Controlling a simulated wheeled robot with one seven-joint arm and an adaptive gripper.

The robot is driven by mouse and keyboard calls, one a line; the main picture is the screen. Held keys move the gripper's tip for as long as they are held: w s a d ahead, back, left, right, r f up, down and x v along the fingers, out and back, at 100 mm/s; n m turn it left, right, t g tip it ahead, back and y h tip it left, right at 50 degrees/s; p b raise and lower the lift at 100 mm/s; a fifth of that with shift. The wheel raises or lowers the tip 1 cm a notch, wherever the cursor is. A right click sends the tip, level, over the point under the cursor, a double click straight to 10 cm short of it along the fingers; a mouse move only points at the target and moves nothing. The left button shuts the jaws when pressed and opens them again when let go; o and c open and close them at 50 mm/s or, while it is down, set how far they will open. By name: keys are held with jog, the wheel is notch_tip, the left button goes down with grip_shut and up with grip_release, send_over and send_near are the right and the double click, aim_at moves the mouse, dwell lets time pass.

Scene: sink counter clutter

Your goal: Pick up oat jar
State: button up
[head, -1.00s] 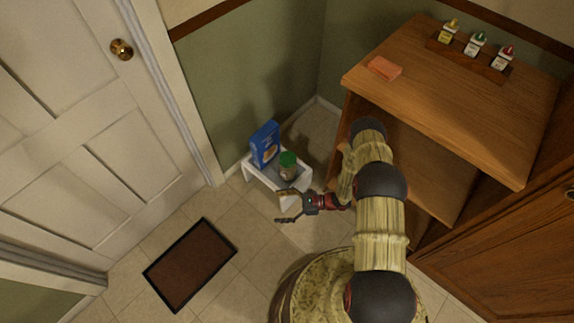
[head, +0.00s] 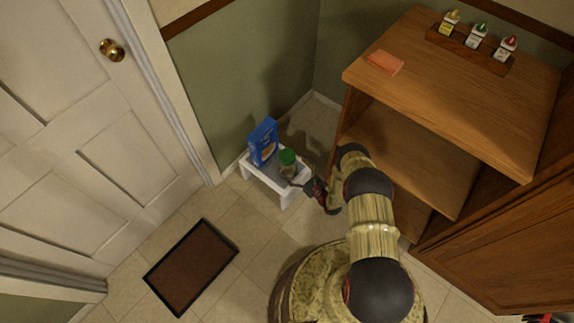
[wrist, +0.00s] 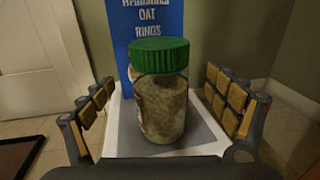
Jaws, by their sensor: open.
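The oat jar (head: 288,164) is a clear jar with a green lid and pale contents. It stands upright on a small white stool (head: 267,184) with a grey top. In the wrist view the jar (wrist: 160,98) stands between the open fingers of my gripper (wrist: 165,112), with a gap on each side. In the head view my gripper (head: 300,184) is low at the stool's right side, beside the jar. The jar's lower front edge comes close to my gripper's palm in the wrist view; I cannot tell whether they touch.
A blue oat rings box (head: 263,142) stands on the stool just behind the jar. A wooden shelf unit (head: 405,140) stands to the right, close to my arm. A wall is behind the stool. A brown mat (head: 191,264) lies on the open floor at the left.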

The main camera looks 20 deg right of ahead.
jog(key=shift+b+x, duration=1.2)
jog(key=shift+x, duration=1.55)
jog(key=c, duration=0.3)
jog(key=c, duration=1.4)
jog(key=shift+c, duration=0.2)
jog(key=shift+r, duration=0.15)
